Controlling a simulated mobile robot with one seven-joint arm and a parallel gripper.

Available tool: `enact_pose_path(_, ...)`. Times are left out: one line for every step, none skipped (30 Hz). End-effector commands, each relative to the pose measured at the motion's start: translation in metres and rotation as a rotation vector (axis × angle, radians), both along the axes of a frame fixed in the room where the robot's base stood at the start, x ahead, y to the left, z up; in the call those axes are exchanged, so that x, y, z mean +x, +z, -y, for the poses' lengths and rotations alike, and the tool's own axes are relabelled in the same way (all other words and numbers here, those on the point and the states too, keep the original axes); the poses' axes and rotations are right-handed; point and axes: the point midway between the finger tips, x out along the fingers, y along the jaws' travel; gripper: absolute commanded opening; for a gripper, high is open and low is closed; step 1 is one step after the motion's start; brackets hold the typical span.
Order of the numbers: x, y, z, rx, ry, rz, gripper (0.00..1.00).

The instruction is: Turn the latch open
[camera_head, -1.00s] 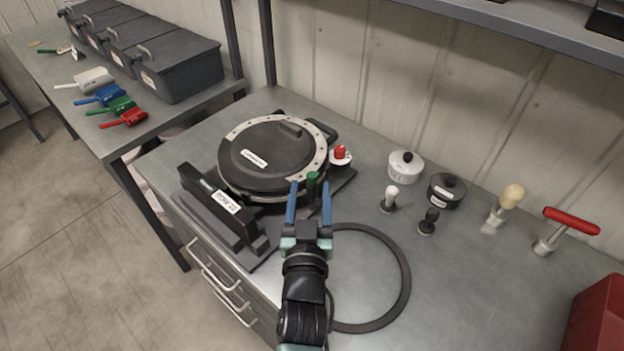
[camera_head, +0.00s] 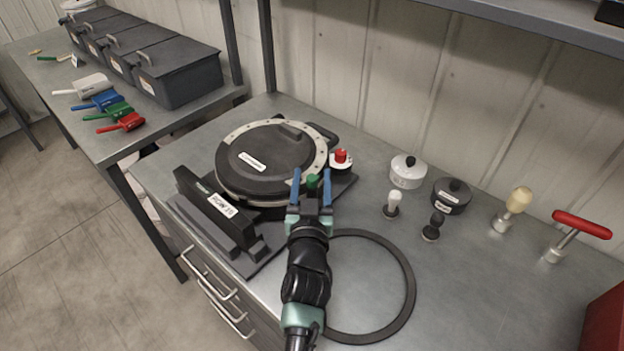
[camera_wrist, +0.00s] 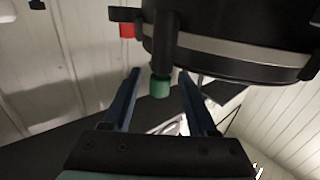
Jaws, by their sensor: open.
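The seed meter (camera_head: 263,160) is a round black housing with a pale dotted rim and a labelled lid, standing on a dark base on the bench. Its latch shows as a green-tipped handle (camera_head: 312,181) at the near right side of the housing. In the wrist view the green tip (camera_wrist: 160,87) hangs from a black lever (camera_wrist: 164,45) beside the housing (camera_wrist: 235,40). My gripper (camera_head: 312,177) is open, with its blue fingers on either side of the green tip. In the wrist view, gaps show between the tip and both fingers (camera_wrist: 158,95).
A red knob (camera_head: 341,156) sits at the meter's right. A black labelled block (camera_head: 217,207) stands at its left front. A dark ring (camera_head: 408,290) lies on the bench. Lidded pots (camera_head: 407,172), small stamps (camera_head: 392,205) and a red T-handle (camera_head: 580,224) stand farther right.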

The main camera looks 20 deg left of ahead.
Motion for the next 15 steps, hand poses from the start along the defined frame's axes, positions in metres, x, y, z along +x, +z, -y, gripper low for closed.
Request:
enact_pose_path(-0.0001, 0.0001, 0.0000, 0.000, 0.000, 0.000, 0.58)
enact_pose_path(-0.0001, 0.0001, 0.0000, 0.000, 0.000, 0.000, 0.57)
enact_pose_path(-0.0001, 0.0001, 0.0000, 0.000, 0.000, 0.000, 0.49)
enact_pose_path(-0.0001, 0.0001, 0.0000, 0.000, 0.000, 0.000, 0.44)
enact_pose_path(-0.0002, 0.0002, 0.0001, 0.000, 0.000, 0.000, 0.39)
enact_pose_path(-0.0002, 0.0001, 0.0001, 0.000, 0.000, 0.000, 0.32)
enact_pose_path(-0.0002, 0.0001, 0.0001, 0.000, 0.000, 0.000, 0.26)
enact_pose_path(-0.0002, 0.0002, 0.0002, 0.000, 0.000, 0.000, 0.21)
enact_pose_path(-0.0002, 0.0002, 0.0001, 0.000, 0.000, 0.000, 0.14)
enact_pose_path(-0.0003, 0.0002, 0.0001, 0.000, 0.000, 0.000, 0.08)
enact_pose_path(-0.0003, 0.0001, 0.0002, 0.000, 0.000, 0.000, 0.03)
enact_pose_path(-0.0003, 0.0002, 0.0002, 0.000, 0.000, 0.000, 0.00)
enact_pose_path(-0.0003, 0.0001, 0.0001, 0.000, 0.000, 0.000, 0.00)
enact_pose_path(-0.0003, 0.0002, 0.0001, 0.000, 0.000, 0.000, 0.00)
enact_pose_path(-0.0003, 0.0001, 0.0001, 0.000, 0.000, 0.000, 0.00)
